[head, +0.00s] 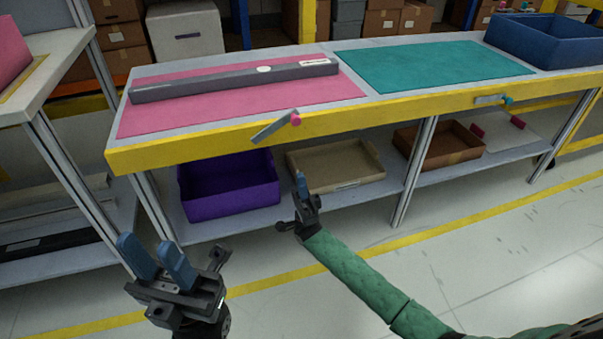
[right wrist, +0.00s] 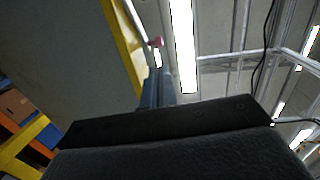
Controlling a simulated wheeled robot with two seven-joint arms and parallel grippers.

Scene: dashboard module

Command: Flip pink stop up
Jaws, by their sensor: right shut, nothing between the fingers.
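The pink stop is a short grey metal bar with a pink knob (head: 296,118) on the yellow front edge of the workbench. Its bar (head: 270,129) slants down to the left from the knob. In the right wrist view the pink knob (right wrist: 156,43) shows just beyond the fingertips. My right gripper (head: 301,176) is shut and empty, pointing up below the pink stop, apart from it in the head view. Its fingers also show in the right wrist view (right wrist: 157,77). My left gripper (head: 146,242) is open and empty at the lower left, in front of the bench.
A long dark bar (head: 235,80) lies on the pink mat (head: 160,120). A teal mat (head: 430,65) and a blue bin (head: 550,42) are to the right. A second stop with a teal knob (head: 507,100) is on the edge. A purple bin (head: 228,187) stands on the lower shelf.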

